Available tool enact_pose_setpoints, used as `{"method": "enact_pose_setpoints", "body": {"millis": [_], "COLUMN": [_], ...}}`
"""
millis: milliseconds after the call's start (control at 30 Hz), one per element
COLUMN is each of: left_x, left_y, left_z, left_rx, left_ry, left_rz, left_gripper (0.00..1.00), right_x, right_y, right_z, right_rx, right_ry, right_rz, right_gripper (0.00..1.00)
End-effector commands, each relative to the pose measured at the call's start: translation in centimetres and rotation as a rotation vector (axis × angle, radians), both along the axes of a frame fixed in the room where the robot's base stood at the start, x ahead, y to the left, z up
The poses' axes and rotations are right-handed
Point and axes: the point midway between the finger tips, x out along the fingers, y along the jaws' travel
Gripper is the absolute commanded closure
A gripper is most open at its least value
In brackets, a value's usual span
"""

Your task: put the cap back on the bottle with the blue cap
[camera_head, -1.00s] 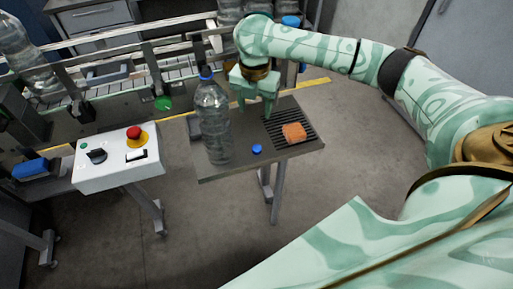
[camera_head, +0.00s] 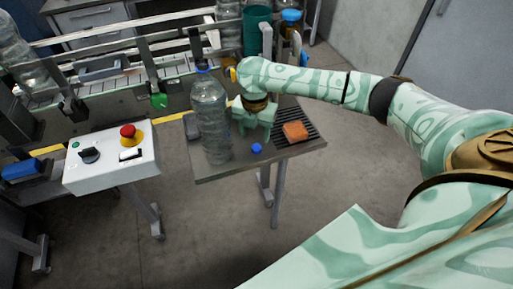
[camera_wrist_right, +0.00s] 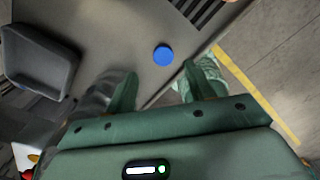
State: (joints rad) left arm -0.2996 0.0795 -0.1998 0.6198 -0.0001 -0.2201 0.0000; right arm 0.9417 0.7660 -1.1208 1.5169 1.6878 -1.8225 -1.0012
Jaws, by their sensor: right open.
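The clear bottle (camera_head: 210,125) stands upright on the small grey table (camera_head: 215,174). Some blue shows at its neck; I cannot tell what it is. A loose blue cap (camera_head: 256,148) lies on the table to the right of the bottle. In the right wrist view the cap (camera_wrist_right: 163,54) lies beyond the fingers, apart from them. My right gripper (camera_head: 254,132) is open and empty, pointing down just behind the cap and close to the bottle's right side. Its two fingers (camera_wrist_right: 158,88) show in the wrist view. My left gripper is out of view.
An orange block (camera_head: 294,131) sits on the slotted grate at the table's right. A white control box (camera_head: 112,165) with a red button stands to the left. Behind is a conveyor with more bottles. The table's front strip is clear.

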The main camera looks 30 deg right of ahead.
Motion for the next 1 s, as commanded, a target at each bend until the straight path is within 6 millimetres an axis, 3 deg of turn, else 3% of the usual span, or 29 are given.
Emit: {"method": "enact_pose_setpoints", "body": {"millis": [167,400,767,800,967,1000], "left_x": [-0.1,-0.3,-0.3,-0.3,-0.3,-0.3], "left_y": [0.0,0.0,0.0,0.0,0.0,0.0], "left_z": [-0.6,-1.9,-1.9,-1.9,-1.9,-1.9], "left_rx": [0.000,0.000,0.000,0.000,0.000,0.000], "left_ry": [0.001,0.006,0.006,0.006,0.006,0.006], "left_rz": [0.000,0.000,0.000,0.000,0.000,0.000], "left_gripper": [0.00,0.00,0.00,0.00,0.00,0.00], "right_x": [-0.2,-0.4,-0.4,-0.4,-0.4,-0.4], "right_y": [-0.1,-0.4,-0.4,-0.4,-0.4,-0.4], "right_z": [-1.4,-4.9,-5.2,-5.2,-5.2,-5.2], "right_rx": [0.000,0.000,-0.002,-0.002,-0.002,-0.002], "right_ry": [0.003,0.002,-0.001,-0.001,-0.001,-0.001], "right_rz": [0.000,0.000,0.001,0.001,0.001,0.001], "right_gripper": [0.46,0.46,0.46,0.49,0.94,0.94]}}
